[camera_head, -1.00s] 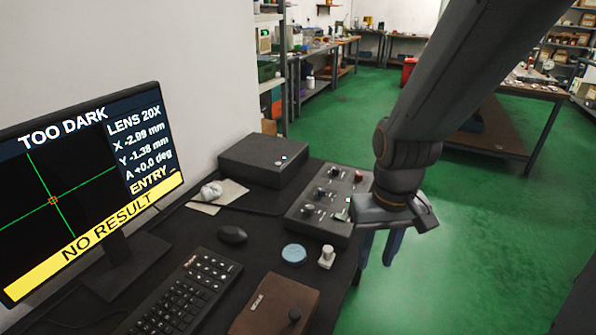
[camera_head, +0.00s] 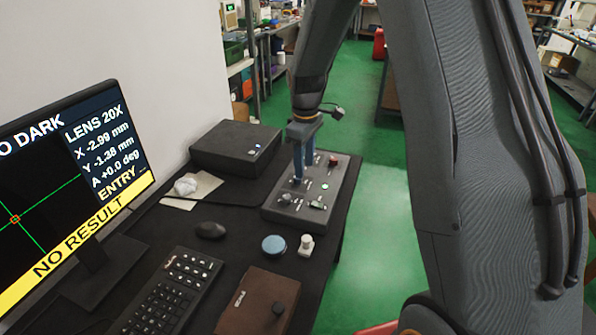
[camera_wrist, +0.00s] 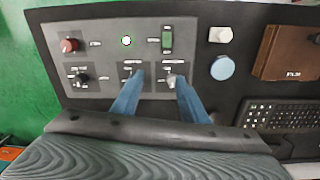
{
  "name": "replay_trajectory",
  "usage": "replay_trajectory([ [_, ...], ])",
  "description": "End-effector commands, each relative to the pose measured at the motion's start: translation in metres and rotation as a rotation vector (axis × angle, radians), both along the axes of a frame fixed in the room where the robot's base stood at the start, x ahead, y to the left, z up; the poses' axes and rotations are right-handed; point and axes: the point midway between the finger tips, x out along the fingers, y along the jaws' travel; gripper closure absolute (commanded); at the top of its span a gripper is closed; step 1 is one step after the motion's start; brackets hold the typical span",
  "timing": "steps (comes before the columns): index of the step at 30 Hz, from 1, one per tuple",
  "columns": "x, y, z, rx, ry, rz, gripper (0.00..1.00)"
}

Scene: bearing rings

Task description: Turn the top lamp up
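The grey control panel (camera_head: 335,189) has several knobs and a lit button; its labels are too small to read, so I cannot tell which knob is the top lamp's. My gripper (camera_head: 299,178) points down over the panel. In the wrist view my gripper (camera_wrist: 160,80) is open, its blue fingers apart. A grey knob (camera_wrist: 172,80) is beside the right fingertip, and another knob (camera_wrist: 136,74) is partly hidden by the left fingertip. A black knob (camera_wrist: 82,77) is further left. The monitor (camera_head: 70,200) reads "DARK" and "NO RESULT".
A red knob (camera_wrist: 70,45), lit button (camera_wrist: 127,41) and green switch (camera_wrist: 167,40) are also on the panel. A black box (camera_head: 235,146) stands behind it. A blue disc (camera_head: 273,245), white piece (camera_head: 306,245), mouse (camera_head: 210,230), keyboard (camera_head: 168,295) and brown box (camera_head: 250,302) are nearby.

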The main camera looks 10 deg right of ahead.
Motion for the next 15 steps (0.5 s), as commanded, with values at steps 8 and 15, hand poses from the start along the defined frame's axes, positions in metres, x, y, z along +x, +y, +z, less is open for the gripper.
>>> replay_trajectory([
  [8,0.067,0.0,-0.024,-0.014,0.006,0.272,0.6],
  [15,0.083,-0.001,-0.035,-0.018,0.008,0.352,0.6],
])
